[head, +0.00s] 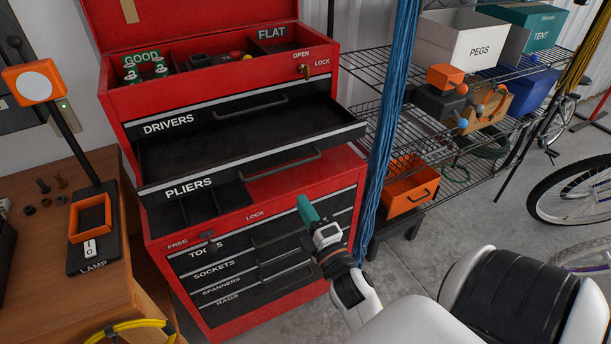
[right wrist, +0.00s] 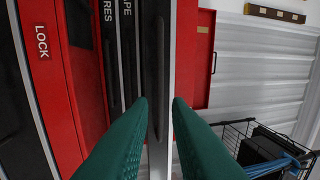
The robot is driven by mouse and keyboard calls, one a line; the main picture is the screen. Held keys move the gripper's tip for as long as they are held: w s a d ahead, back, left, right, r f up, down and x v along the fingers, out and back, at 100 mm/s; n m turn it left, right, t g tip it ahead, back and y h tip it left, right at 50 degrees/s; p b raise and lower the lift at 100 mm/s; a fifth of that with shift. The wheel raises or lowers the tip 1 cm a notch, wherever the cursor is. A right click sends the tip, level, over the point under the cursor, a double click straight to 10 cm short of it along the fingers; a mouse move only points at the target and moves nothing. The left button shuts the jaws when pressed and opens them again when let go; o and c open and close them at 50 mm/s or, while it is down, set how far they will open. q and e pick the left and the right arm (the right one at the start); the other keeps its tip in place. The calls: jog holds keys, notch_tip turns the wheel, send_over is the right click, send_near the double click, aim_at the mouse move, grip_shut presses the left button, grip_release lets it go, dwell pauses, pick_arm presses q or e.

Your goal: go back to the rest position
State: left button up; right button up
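My right gripper (head: 306,212) is in front of the red tool chest (head: 328,210), near its lower drawers. In the right wrist view its two teal fingers (right wrist: 160,101) stand apart with nothing between them. Part of the chest shows behind them, with a dark drawer handle seen through the gap. Whether a finger touches the chest cannot be told. My left gripper is not in view.
A black drawer (head: 245,135) of the chest is pulled out, its floor bare. A wooden bench (head: 95,280) with a lamp (head: 35,83) is at left. Wire shelves (head: 420,135) and a bicycle wheel (head: 575,190) are at right. Floor (head: 450,235) shows between.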

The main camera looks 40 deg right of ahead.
dwell(0.3)
jog(key=a+f+m+g+y, duration=0.1)
jog(key=a+f+m+g, duration=0.15)
jog(key=f, duration=0.75)
jog(key=a+f+m+g+y, duration=0.2)
jog(key=a+f, duration=0.1)
jog(key=f, duration=0.7)
jog(key=s+a+f+m+g+y, duration=0.1)
jog(key=s+a+f+m+g, duration=0.2)
jog(key=f, duration=0.6)
jog(key=s+a+f+g, duration=0.1)
jog(key=s+f+g, duration=0.1)
jog(key=s+f, duration=0.45)
jog(key=s+f+m+g, duration=0.2)
jog(key=s+f+g, duration=0.2)
jog(key=s+f, duration=0.5)
jog(key=s+f+m+g, duration=0.3)
jog(key=s+f, duration=0.6)
jog(key=s, duration=0.7)
jog(key=shift+s+f+g+y+b, duration=0.25)
jog(key=shift+s+g+y+b, duration=0.05)
jog(key=shift+g, duration=0.75)
jog(key=shift+s+m, duration=0.1)
jog(key=shift+m, duration=0.15)
